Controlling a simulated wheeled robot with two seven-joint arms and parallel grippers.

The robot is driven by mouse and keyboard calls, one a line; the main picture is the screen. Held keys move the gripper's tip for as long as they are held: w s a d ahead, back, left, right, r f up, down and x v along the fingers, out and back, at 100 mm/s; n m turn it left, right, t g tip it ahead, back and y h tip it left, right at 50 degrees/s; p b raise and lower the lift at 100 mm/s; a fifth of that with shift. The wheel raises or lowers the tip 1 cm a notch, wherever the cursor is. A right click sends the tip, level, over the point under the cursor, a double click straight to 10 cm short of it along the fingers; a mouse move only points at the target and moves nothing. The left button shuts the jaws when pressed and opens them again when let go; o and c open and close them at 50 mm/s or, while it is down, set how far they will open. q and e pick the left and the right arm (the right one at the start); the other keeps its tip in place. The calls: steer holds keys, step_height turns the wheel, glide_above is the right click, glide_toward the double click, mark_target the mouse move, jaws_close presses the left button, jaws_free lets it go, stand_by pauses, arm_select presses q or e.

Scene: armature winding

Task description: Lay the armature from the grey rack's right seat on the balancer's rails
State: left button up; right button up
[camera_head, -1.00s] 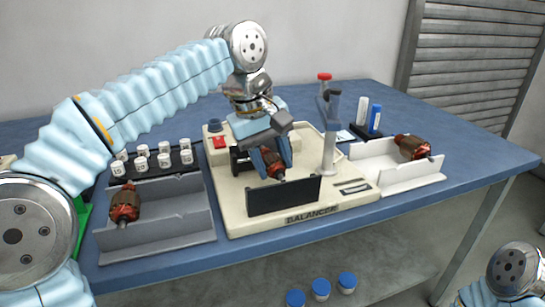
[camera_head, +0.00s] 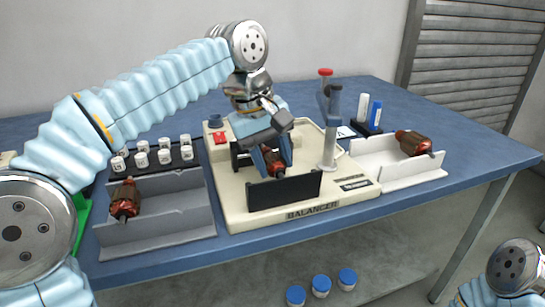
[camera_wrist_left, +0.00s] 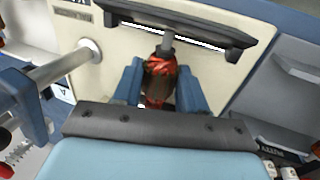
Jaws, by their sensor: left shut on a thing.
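My left gripper (camera_head: 276,162) is shut on an armature (camera_head: 274,160) over the balancer (camera_head: 232,198), between its dark front and back rail plates. In the left wrist view the blue fingers (camera_wrist_left: 157,85) flank this copper-and-brown armature (camera_wrist_left: 158,83), and its shaft reaches the dark rail plate (camera_wrist_left: 180,28). The head view cannot tell whether the shaft rests on both rails. The grey rack (camera_head: 160,236) at the left holds another armature (camera_head: 125,199) in its left seat; its right seat is empty. Only part of my right arm shows, at the lower right; its gripper is out of view.
A white rack (camera_head: 395,178) at the right holds an armature (camera_head: 413,143). A post (camera_head: 330,130) stands on the balancer beside my left gripper. White jars (camera_head: 143,159) stand in a black tray behind the grey rack. Blue-capped jars (camera_head: 321,287) sit below the table.

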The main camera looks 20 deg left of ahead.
arm_select(q)
steer(key=shift+f, duration=0.1)
stand_by(0.4)
steer(key=o, duration=1.3)
steer(key=shift+c, duration=0.2)
steer(key=p+v, duration=0.2)
steer(key=v, duration=1.1)
steer(key=shift+r+p, duration=0.3)
steer(key=shift+r, duration=0.05)
steer(key=shift+a, duration=0.1)
